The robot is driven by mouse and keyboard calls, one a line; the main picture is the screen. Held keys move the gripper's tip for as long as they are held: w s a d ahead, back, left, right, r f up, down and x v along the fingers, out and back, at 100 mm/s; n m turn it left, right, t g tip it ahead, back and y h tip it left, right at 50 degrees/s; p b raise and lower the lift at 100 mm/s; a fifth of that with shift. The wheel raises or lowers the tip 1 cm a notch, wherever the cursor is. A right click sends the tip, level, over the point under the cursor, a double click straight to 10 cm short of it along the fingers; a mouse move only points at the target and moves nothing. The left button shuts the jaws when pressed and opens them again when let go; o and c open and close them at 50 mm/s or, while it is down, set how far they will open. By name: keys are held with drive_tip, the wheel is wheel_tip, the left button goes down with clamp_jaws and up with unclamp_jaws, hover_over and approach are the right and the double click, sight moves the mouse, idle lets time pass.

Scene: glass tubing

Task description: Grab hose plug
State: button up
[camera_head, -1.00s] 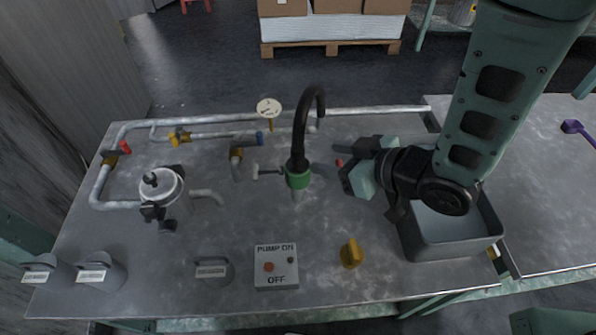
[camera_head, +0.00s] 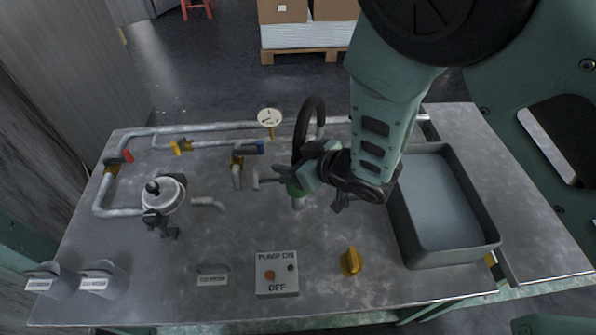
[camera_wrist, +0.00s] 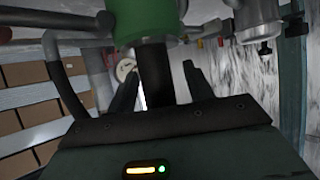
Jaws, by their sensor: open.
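The hose plug is a green collar (camera_head: 294,188) on the end of a black hose (camera_head: 312,122) that arches above the bench. Its lower end meets a short pale pipe stub (camera_head: 299,203). My gripper (camera_head: 308,176) is at the plug from the right and partly covers it. In the wrist view the green collar (camera_wrist: 150,18) fills the top. The black hose (camera_wrist: 154,75) runs down from it between the two dark fingers of my gripper (camera_wrist: 160,78). The fingers stand apart, with gaps on both sides of the hose. Whether the fingers touch it is unclear.
A grey tray (camera_head: 440,205) lies to the right. A yellow knob (camera_head: 350,260) and a PUMP ON/OFF box (camera_head: 277,273) are in front. A metal pot (camera_head: 163,195) stands left. Pipes with a gauge (camera_head: 270,116) run behind.

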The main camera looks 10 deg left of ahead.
clamp_jaws()
